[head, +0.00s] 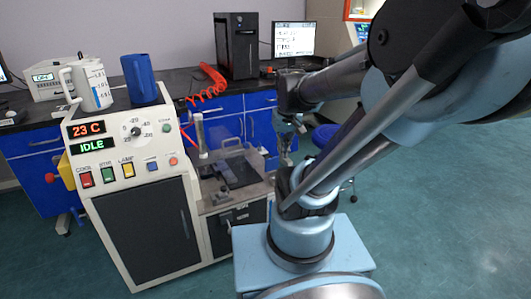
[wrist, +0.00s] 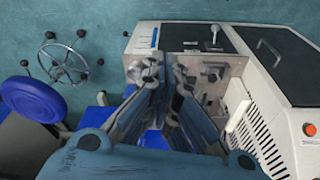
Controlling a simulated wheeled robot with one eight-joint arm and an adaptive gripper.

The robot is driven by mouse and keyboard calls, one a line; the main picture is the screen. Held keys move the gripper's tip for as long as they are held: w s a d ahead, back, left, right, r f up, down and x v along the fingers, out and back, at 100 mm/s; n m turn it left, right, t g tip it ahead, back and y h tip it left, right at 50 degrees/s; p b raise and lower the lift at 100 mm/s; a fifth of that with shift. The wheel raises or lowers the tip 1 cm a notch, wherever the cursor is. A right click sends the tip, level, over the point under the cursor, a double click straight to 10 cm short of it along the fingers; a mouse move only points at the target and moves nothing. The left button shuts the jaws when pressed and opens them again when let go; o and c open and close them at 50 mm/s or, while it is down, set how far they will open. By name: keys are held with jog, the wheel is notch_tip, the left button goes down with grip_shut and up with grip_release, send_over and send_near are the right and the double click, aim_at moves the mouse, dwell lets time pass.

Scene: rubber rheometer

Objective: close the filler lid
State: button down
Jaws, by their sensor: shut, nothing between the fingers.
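No filler lid can be made out with certainty. The white rheometer cabinet (head: 128,185) has a sloped panel reading 23 C and IDLE. A blue upright piece (head: 140,78) stands on its top; I cannot tell if it is a raised lid or a cup. A clear cover (head: 236,160) is over the lower bench section beside the cabinet. My gripper (head: 287,155) hangs to the right of this section, apart from the blue piece. In the wrist view my gripper (wrist: 166,72) is shut and empty, with its fingers hiding part of the machine.
A white jug (head: 92,84) stands left of the blue piece. Behind are a black computer tower (head: 237,46), a red coiled hose (head: 207,82) and a monitor (head: 295,40). Open floor lies right.

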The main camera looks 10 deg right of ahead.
jog(key=w+f+n, duration=0.1)
jog(key=w+f, duration=0.1)
jog(key=w, duration=1.3)
jog(key=w+f+n, duration=0.1)
jog(key=w+f, duration=0.2)
jog(key=w, duration=1.2)
jog(key=w+f, duration=0.6)
jog(key=w, duration=0.1)
notch_tip(320, 180, down, 11)
jog(key=shift+s+r+y, duration=0.15)
jog(key=shift+s+y, duration=0.15)
jog(key=shift+s, duration=0.1)
jog(key=shift+r+t, duration=0.1)
jog(key=shift+t, duration=0.2)
